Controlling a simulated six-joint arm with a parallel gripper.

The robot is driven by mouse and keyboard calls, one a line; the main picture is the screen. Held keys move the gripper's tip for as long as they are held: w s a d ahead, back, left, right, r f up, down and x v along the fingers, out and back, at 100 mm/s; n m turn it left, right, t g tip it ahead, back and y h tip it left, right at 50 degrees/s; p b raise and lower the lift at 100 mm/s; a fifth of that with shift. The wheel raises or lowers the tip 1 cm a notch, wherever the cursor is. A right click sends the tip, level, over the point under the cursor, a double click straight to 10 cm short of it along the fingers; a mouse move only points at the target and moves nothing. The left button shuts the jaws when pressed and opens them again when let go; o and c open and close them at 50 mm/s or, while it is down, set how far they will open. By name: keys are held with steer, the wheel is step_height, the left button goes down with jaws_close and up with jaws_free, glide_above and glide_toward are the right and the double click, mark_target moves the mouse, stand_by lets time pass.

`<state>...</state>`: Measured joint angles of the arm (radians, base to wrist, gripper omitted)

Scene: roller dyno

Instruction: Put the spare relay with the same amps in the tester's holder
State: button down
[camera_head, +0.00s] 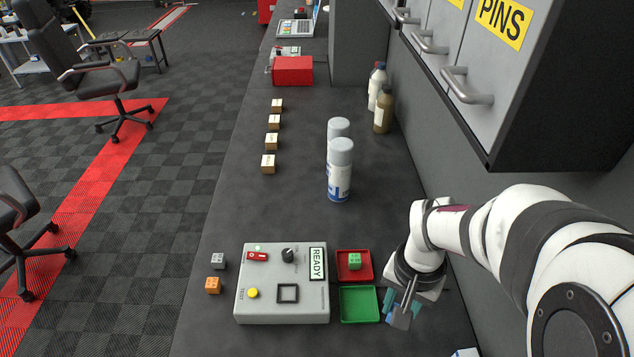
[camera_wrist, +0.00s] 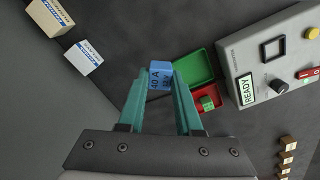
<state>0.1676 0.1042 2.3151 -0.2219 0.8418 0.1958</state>
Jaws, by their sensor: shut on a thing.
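My gripper (camera_wrist: 159,80) is shut on a blue relay (camera_wrist: 160,76) marked "40 A" in the wrist view. In the head view my gripper (camera_head: 403,314) is just right of the green tray, and the relay is hard to make out between the fingers. The grey tester (camera_head: 262,313) shows a READY sign and a green light. Its square black-framed holder (camera_head: 288,293) looks empty; the holder also shows in the wrist view (camera_wrist: 272,49). A green relay (camera_head: 355,261) sits in the red tray (camera_head: 345,276). A grey relay (camera_head: 218,261) and an orange relay (camera_head: 213,285) stand left of the tester.
The green tray (camera_head: 360,304) looks empty. Two spray cans (camera_head: 340,170) stand behind the trays. Several small tan boxes (camera_head: 268,164) line the bench's left side. Two cartons (camera_wrist: 82,57) lie near the wall. A cabinet (camera_head: 470,60) overhangs the right.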

steer(key=w+a+r+n, duration=0.4)
steer(key=w+a+n, duration=0.3)
steer(key=w+a, duration=0.15)
steer(key=a+f, duration=0.2)
steer(key=a, duration=0.1)
steer(key=a+f, duration=0.2)
steer(key=a, duration=0.2)
steer(key=a+f, duration=0.2)
steer(key=a, duration=0.2)
steer(key=shift+w+a+f, duration=0.1)
steer(key=shift+w+f, duration=0.1)
steer(key=shift+f, duration=0.05)
step_height(320, 180, down, 4)
steer(key=shift+a, duration=0.15)
steer(key=shift+f, duration=0.1)
steer(key=shift+f, duration=0.1)
steer(key=c, duration=0.6)
jaws_free()
